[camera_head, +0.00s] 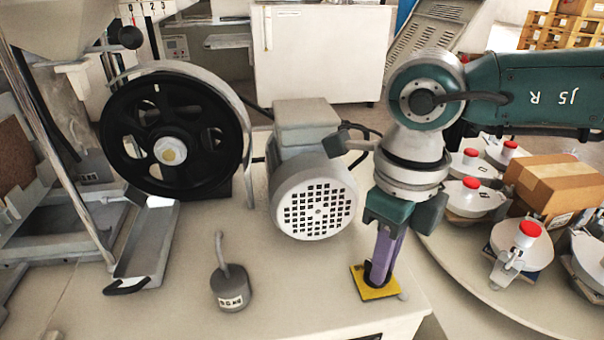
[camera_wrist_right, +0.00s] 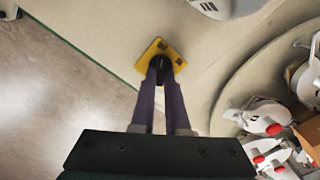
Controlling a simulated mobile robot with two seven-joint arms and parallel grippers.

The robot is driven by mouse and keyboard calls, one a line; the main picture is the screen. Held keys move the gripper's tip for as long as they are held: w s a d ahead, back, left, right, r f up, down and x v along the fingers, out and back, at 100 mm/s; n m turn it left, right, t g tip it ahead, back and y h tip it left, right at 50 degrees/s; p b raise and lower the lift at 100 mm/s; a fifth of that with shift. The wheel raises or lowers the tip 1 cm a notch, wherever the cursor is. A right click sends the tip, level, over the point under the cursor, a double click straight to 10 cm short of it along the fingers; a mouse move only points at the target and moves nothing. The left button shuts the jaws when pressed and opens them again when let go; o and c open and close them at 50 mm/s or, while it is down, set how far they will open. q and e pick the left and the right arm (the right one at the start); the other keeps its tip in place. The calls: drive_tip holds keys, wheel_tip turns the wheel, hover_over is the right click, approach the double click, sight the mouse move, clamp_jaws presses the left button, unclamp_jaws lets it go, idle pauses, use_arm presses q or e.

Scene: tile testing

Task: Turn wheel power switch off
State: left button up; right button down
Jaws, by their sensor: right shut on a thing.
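The wheel power switch is a yellow plate (camera_head: 384,291) with a dark knob in its middle, on the table near its front right corner. It also shows in the right wrist view as a yellow square (camera_wrist_right: 152,48) with a black knob (camera_wrist_right: 162,66). My right gripper (camera_head: 379,275) points down at it with purple fingers. In the right wrist view its fingertips (camera_wrist_right: 162,76) are shut on the black knob. The fingers hide part of the knob, and its on or off position cannot be told. My left gripper is in neither view.
A black wheel (camera_head: 128,150) and a grey motor (camera_head: 312,185) stand behind on the table. A small grey weight with a hook (camera_head: 231,288) stands at the front. A round table (camera_head: 470,262) at the right holds several white devices with red knobs and a cardboard box (camera_head: 552,182).

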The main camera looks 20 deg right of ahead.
drive_tip(key=shift+n, duration=0.8)
drive_tip(key=c, duration=0.9)
unclamp_jaws()
wheel_tip(320, 180, up, 10)
drive_tip(key=p, duration=0.5)
